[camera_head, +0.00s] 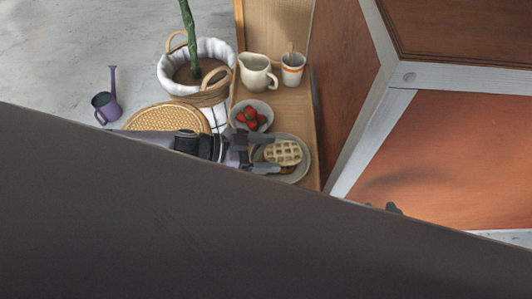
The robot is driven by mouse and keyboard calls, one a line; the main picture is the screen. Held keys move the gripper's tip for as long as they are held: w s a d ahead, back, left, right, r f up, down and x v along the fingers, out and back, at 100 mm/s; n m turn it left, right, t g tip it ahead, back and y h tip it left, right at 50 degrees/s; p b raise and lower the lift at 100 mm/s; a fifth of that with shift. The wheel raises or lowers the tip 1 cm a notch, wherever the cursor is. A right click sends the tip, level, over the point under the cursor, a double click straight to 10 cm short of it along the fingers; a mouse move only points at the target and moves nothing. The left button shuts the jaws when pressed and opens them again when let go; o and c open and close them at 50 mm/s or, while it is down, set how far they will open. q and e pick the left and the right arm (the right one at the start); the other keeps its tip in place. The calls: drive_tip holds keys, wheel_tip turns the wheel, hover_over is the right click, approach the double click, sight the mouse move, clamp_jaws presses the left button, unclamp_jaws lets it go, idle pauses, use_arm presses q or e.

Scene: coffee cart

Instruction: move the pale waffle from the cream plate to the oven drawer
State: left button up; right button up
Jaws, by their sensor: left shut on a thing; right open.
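The pale waffle (283,152) lies flat over the cream plate (303,172) on a narrow wooden surface. My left gripper (273,154) comes in from the left, with one finger on the far side and one on the near side of the waffle. It is shut on the waffle; whether the waffle touches the plate I cannot tell. Small dark tips (393,208) show over the dark edge to the right, apparently my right gripper, open and empty; the rest of it is hidden. I cannot make out an oven drawer.
A bowl of strawberries (249,116), a cream pitcher (257,74) and a cup (292,68) stand behind the plate. A wooden cabinet (440,150) with pale metal edges rises at right. A potted plant in a basket (197,88) and a purple watering can (105,106) stand left.

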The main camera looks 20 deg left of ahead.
use_arm(q)
drive_tip(key=shift+f, duration=0.15)
drive_tip(key=shift+f, duration=0.3)
drive_tip(key=shift+s+f, duration=0.15)
drive_tip(key=shift+f, duration=0.25)
drive_tip(key=o, duration=1)
drive_tip(key=shift+a+f+b, duration=0.1)
drive_tip(key=shift+f+b, duration=0.05)
drive_tip(key=shift+b, duration=0.15)
drive_tip(key=shift+o, duration=0.2)
use_arm(e)
drive_tip(key=shift+w+a+r, duration=0.1)
drive_tip(key=shift+a+r, duration=0.15)
